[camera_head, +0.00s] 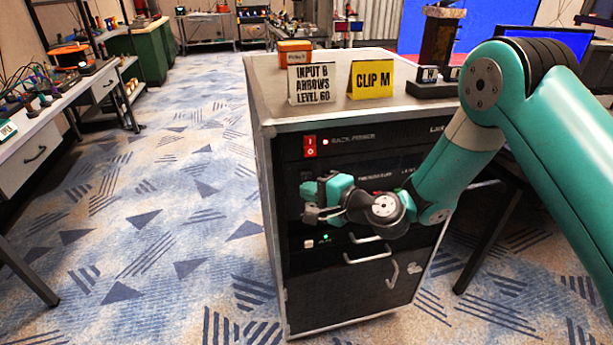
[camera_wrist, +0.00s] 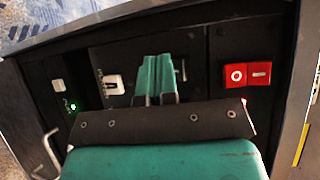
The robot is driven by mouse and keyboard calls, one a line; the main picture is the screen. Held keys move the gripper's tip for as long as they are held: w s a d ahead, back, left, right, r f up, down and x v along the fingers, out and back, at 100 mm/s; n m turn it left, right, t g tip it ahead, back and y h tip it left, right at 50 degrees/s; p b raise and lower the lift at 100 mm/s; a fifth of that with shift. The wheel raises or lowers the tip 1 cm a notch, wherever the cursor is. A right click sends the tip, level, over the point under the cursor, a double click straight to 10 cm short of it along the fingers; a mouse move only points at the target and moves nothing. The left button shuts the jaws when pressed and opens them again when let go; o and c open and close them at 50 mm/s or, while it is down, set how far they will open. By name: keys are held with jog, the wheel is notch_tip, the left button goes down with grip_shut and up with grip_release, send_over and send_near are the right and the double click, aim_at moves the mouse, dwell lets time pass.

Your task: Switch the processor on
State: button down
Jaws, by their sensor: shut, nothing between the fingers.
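The black-fronted rack (camera_head: 350,270) stands ahead, with a panel label (camera_head: 375,178), apparently "PROCESSOR", below the rack power switch. My gripper (camera_head: 318,190) is at the left part of this front and hides some of it. In the wrist view my gripper (camera_wrist: 157,65) shows shut, its teal fingers side by side and pointing at the dark panel. A small metal part (camera_wrist: 183,71) shows beside the fingers; whether it belongs to a switch is unclear. Contact with the panel cannot be told.
The red rack power rocker (camera_head: 310,146) also shows in the wrist view (camera_wrist: 247,74). A white button (camera_head: 308,243) and green lamp (camera_head: 325,237) sit lower, near metal handles (camera_head: 367,256). Signs (camera_head: 371,80) stand on top. Carpet left of the rack is clear.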

jog(key=shift+w, duration=0.1)
jog(key=shift+w+a+r, duration=0.1)
jog(key=shift+w, duration=0.15)
jog(key=shift+w+a+r+p, duration=0.1)
jog(key=shift+w+r+p, duration=0.05)
jog(key=shift+w+p, duration=0.3)
dwell(0.5)
jog(key=shift+s, duration=0.15)
jog(key=shift+s+d+f+b, duration=0.2)
jog(key=shift+s+f+b, duration=0.05)
jog(key=shift+s+b, duration=0.4)
